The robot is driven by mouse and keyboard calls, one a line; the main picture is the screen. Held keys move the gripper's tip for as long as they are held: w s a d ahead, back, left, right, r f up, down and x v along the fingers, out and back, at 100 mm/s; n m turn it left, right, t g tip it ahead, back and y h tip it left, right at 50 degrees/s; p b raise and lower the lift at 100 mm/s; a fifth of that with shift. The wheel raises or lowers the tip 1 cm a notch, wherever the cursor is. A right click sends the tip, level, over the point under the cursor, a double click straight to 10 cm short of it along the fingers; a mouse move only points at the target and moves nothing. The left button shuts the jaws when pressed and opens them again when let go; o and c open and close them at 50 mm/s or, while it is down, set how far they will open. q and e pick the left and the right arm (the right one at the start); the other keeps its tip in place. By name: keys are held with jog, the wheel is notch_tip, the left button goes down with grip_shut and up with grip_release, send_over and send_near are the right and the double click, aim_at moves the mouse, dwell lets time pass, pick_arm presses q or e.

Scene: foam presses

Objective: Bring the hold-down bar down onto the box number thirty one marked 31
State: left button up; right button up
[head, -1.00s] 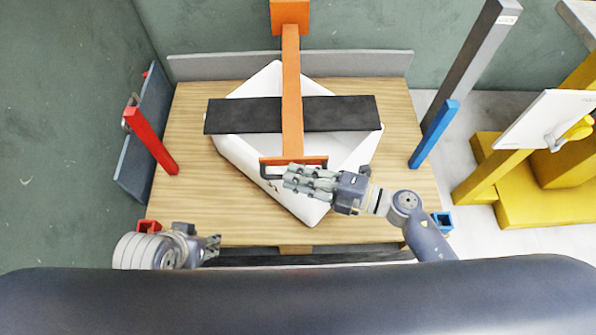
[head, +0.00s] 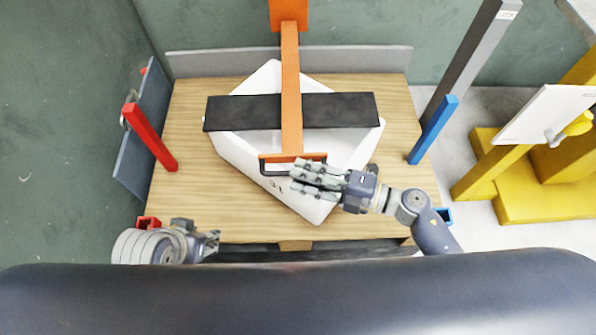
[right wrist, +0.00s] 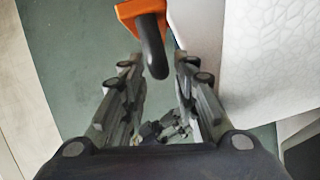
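The hold-down bar is an orange arm (head: 291,72) with a wide black pad (head: 240,113) across it and a black handle (head: 270,170) under its near orange end plate. The pad lies over the white box (head: 318,205), which sits turned cornerwise; I cannot tell whether they touch. A dark marking, seemingly 31, shows on the box near the handle. My right gripper (head: 296,180) is at the handle's right side. In the right wrist view its fingers (right wrist: 158,72) are open, with the handle end (right wrist: 153,50) between their tips. My left gripper (head: 214,243) is at the lower left, away from the bar.
The box is on a wooden table (head: 190,150) with a low grey back wall (head: 350,60). A red post (head: 150,137) stands left and a blue post (head: 433,130) right. A yellow stand with a white panel (head: 545,115) is farther right.

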jog(key=v, duration=0.5)
jog(key=shift+d, duration=0.1)
jog(key=shift+s+d+r, duration=0.1)
jog(key=shift+s+d, duration=0.05)
jog(key=shift+d, duration=0.3)
